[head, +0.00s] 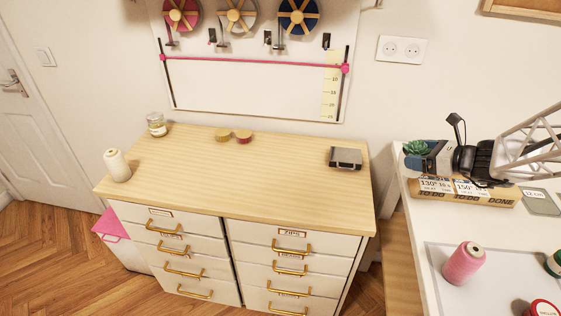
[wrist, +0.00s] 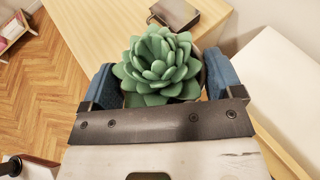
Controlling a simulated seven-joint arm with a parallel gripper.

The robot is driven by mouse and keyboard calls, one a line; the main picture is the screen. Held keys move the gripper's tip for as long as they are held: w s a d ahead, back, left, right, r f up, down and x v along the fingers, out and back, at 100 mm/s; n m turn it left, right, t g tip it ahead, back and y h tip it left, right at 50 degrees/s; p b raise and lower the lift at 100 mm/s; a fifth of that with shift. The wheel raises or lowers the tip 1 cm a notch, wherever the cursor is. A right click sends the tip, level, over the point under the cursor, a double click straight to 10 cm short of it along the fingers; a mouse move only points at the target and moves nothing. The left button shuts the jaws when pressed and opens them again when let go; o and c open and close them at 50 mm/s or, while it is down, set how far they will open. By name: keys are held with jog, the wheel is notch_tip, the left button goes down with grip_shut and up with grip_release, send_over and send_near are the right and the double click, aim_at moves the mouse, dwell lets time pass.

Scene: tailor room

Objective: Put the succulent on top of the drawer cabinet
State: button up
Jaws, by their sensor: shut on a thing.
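The green succulent (head: 416,147) is held in my gripper (head: 424,155), at the back left corner of the white table in the head view. In the wrist view the succulent (wrist: 160,66) sits between the two blue fingers, leaves facing the camera; its base is hidden. The drawer cabinet (head: 240,183) stands to the left, with a pale wooden top and white drawers with brass handles. In the wrist view its top (wrist: 95,25) shows beyond the succulent, apart from it.
On the cabinet top are a thread cone (head: 117,165), a glass jar (head: 157,125), small round items (head: 233,135) and a dark box (head: 345,158); its middle and front are clear.

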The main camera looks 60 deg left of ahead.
jog(key=s+a+n+g+h, duration=0.2)
jog(key=s+a+n+g, duration=0.3)
jog(key=s+a, duration=1.45)
notch_tip(320, 180, down, 7)
jog(key=shift+s+d, duration=0.15)
jog(key=shift+d, duration=0.15)
jog(key=shift+r, duration=0.1)
jog(key=shift+a, duration=0.1)
jog(key=w+a+f, duration=0.1)
jog(key=w+a, duration=0.7)
jog(key=a, duration=0.5)
jog(key=shift+w+a+f, duration=0.2)
jog(key=shift+f, duration=0.05)
jog(key=shift+f, duration=0.1)
